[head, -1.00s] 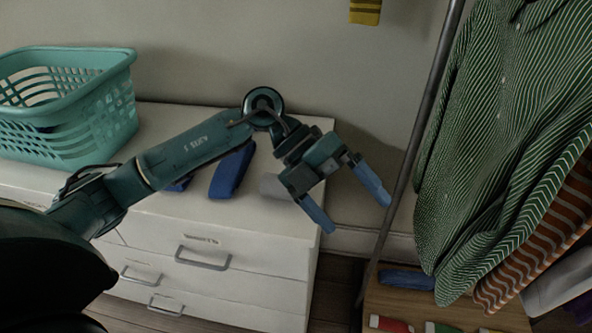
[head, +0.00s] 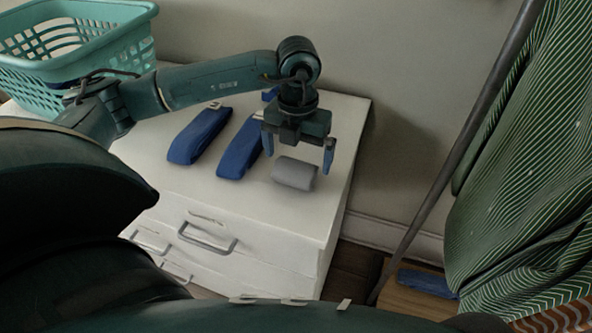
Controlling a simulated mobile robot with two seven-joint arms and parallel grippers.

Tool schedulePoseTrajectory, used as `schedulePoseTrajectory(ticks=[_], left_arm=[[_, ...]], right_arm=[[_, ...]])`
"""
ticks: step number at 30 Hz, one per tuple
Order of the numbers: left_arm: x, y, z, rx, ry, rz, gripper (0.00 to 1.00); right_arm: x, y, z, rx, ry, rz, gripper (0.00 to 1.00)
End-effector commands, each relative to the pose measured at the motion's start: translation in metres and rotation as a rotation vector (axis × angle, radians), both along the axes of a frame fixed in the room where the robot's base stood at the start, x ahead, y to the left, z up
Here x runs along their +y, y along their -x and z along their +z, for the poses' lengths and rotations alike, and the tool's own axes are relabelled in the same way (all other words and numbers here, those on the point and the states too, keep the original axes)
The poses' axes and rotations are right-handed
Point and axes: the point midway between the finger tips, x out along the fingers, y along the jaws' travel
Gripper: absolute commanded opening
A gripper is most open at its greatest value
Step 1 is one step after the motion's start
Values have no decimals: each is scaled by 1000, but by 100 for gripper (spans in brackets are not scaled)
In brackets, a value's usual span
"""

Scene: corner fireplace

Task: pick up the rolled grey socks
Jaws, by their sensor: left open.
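The rolled grey socks (head: 294,173) lie on the white top of the drawer chest (head: 190,189), near its right end. They form a small light grey roll. My left gripper (head: 298,157) is open and points down, with its fingers at the far side of the roll in the picture. The left finger shows near a blue folded item and the right finger just past the roll's right end. I cannot tell how high the fingertips are above the chest top. The grippers hold nothing that I can see. My right gripper is not in view.
Two blue folded items (head: 199,135) (head: 239,148) lie left of the socks, the nearer one close to the left finger. A teal basket (head: 30,80) stands at the back left. A striped green shirt (head: 530,190) hangs at the right beside a grey pole (head: 458,158).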

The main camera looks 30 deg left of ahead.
Motion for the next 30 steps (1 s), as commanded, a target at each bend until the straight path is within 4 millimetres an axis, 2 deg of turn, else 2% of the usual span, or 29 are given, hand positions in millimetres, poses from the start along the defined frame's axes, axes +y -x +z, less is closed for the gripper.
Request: schedulePoseTrajectory(ticks=[9,19,30], left_arm=[[3,2,-44,3,1,0,100],[3,2,-50,1,1,-1,100],[3,2,-50,1,1,-1,70]], right_arm=[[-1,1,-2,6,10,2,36],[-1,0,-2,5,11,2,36],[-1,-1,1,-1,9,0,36]])
